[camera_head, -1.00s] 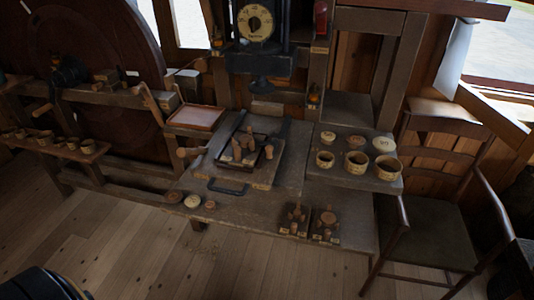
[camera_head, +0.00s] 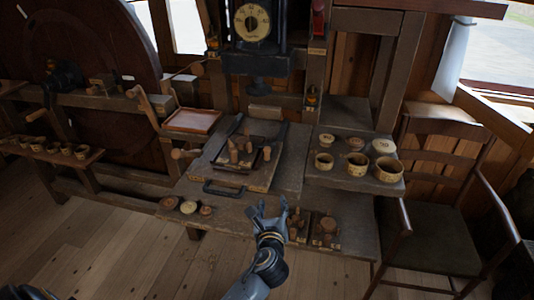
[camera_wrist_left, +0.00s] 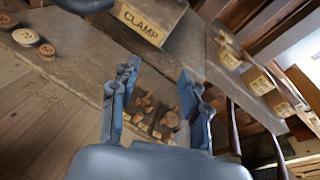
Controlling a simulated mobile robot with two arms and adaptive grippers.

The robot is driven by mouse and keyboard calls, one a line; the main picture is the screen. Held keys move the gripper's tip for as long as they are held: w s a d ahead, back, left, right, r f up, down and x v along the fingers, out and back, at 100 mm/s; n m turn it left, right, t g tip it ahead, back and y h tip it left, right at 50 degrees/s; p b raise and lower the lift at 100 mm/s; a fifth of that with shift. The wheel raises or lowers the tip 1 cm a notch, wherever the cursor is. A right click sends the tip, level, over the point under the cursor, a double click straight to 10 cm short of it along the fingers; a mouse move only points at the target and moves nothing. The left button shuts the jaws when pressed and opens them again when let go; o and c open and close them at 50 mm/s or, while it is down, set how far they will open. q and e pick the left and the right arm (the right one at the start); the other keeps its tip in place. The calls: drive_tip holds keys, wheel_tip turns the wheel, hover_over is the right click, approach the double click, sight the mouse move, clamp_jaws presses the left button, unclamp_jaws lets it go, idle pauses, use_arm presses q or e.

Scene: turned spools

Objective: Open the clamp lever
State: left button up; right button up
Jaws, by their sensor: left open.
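The wooden board (camera_head: 262,182) on the bench carries a dark frame with several turned wooden pegs (camera_head: 240,150). A dark curved handle (camera_head: 222,189) sits at the board's front edge; I cannot tell for certain whether it is the clamp lever. In the left wrist view, a CLAMP label (camera_wrist_left: 141,25) is on a wooden edge, with part of a dark handle (camera_wrist_left: 85,3) beside it, cut by the top border. My left gripper (camera_head: 268,206) is open and empty, in front of the board and apart from the handle. My right gripper is not in view.
Small dark stands with wooden pieces (camera_head: 326,228) are close to the right of my left gripper. Round cups (camera_head: 357,163) stand on the right-hand shelf. Wooden discs (camera_head: 188,207) lie at the bench's front left. A chair (camera_head: 430,220) stands to the right.

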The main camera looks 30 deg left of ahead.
sight(267, 151)
use_arm(q)
wheel_tip(267, 151, up, 10)
drive_tip(key=a+m+t+y, duration=0.2)
drive_tip(key=x, duration=1.3)
drive_tip(key=shift+w+d+f+p, duration=0.1)
drive_tip(key=shift+w+f+p, duration=0.2)
drive_tip(key=shift+f+p, duration=0.05)
clamp_jaws()
